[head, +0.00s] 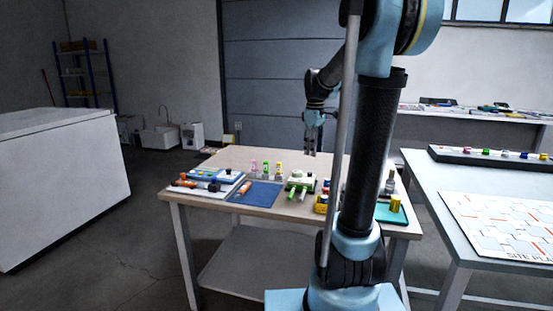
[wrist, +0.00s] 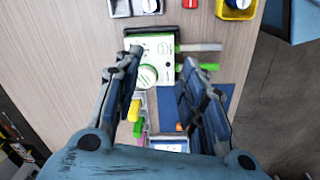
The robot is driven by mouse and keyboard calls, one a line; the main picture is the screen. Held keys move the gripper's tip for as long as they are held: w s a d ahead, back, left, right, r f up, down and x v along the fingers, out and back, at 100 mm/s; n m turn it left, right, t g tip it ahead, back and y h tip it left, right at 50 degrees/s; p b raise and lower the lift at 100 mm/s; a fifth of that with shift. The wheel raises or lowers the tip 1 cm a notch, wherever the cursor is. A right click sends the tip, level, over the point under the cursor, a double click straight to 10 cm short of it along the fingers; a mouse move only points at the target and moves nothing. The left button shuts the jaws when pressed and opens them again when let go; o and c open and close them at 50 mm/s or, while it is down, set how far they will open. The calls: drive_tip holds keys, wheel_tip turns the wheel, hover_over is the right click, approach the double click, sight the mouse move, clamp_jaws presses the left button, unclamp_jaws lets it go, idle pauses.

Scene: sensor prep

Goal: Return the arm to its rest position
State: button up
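My gripper (head: 313,145) hangs over the back part of the wooden table (head: 232,156), fingers pointing down, above the tabletop. In the wrist view my gripper (wrist: 162,70) has its two fingers spread apart, with nothing held between them. A white and green device with a round dial (wrist: 152,46) lies on the table below the fingers. It also shows in the head view (head: 300,178). My arm rises in the right half of the head view, bent over at the top, and hides part of the table's right side.
A blue mat (head: 262,197), small colored vials (head: 266,168), a white and blue tray (head: 215,176) and a yellow bin (wrist: 238,9) are on the table. A grey table with a patterned white board (head: 505,220) stands at right. A white counter (head: 60,180) stands at left, with open floor between.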

drive_tip(key=s+f+m+t, duration=0.1)
drive_tip(key=s+f+m, duration=0.4)
drive_tip(key=s, duration=1)
drive_tip(key=s+f+m, duration=0.6)
drive_tip(key=s+f, duration=0.6)
drive_tip(key=s, duration=0.2)
drive_tip(key=shift+s+d+t, duration=0.25)
drive_tip(key=shift+s+t, duration=0.1)
drive_tip(key=shift+t, duration=0.05)
drive_tip(key=shift+f, duration=0.1)
drive_tip(key=shift+w+f, duration=0.2)
drive_tip(key=shift+w, duration=0.2)
